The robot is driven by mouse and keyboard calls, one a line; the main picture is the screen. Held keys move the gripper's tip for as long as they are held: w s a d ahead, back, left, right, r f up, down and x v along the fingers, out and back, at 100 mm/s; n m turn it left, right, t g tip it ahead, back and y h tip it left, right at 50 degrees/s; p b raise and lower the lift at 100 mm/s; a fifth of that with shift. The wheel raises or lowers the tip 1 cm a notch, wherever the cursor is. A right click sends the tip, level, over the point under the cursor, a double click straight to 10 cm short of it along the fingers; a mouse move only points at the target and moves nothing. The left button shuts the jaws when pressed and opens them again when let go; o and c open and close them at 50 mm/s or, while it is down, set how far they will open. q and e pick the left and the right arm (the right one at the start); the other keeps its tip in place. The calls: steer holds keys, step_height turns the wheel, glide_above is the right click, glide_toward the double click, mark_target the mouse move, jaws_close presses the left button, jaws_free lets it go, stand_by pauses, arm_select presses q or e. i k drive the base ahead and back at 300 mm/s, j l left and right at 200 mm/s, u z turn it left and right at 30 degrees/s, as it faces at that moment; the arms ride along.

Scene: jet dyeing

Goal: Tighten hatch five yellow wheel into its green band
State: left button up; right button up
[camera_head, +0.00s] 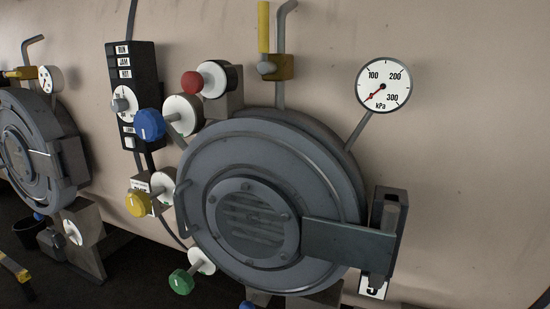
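Hatch five (252,215) is a round grey door in the middle of the camera_head view, with a plate (373,288) that appears to read 5 at its lower right. The yellow wheel (138,204) sticks out on a short stem at the hatch's left. A white round dial (163,183) sits behind it, partly covered by the wheel and stem. I cannot make out a green band or a pointer on that dial. Neither of my grippers shows, and nothing touches the yellow wheel.
A blue wheel (149,124) and red knob (192,84) are above; a green wheel (181,282) is below. A black switch panel (146,75) is above left. A kPa gauge (384,86) stands upper right. Another hatch (30,155) is at far left. A yellow-edged piece (14,267) shows lower left.

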mark_target(139, 203)
steer(key=i+j, duration=0.15)
steer(key=j, duration=0.2)
steer(key=i+j+u, duration=0.15)
steer(key=j, duration=0.25)
steer(key=i+j, duration=0.15)
steer(key=j, duration=0.2)
steer(key=i+j+u, duration=0.1)
steer(key=j, duration=0.25)
